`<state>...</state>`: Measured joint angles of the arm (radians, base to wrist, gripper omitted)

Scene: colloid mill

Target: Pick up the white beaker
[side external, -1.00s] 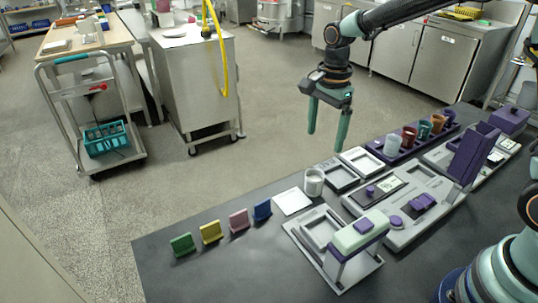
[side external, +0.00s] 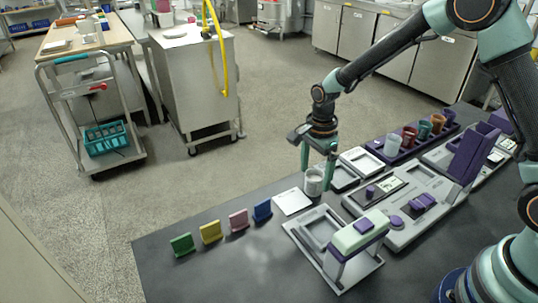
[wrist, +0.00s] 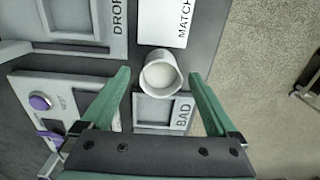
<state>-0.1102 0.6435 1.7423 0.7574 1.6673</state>
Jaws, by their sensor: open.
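The white beaker (side external: 313,182) stands upright on the dark bench, between a white card and a grey tray. In the wrist view the beaker (wrist: 161,75) shows from above, with its round mouth and pale inside. My gripper (side external: 317,166) is just above and around the beaker in the side view, with its green fingers pointing down. In the wrist view my gripper (wrist: 160,85) is open, with one finger on each side of the beaker and a gap between each finger and its wall. Whether the fingertips reach below its rim is hard to tell.
The tray marked BAD (wrist: 153,110) lies close by the beaker, and the white MATCH card (wrist: 163,20) is on its other side. A purple rack of coloured cups (side external: 393,155) stands behind right. Coloured stands (side external: 238,220) line the front left.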

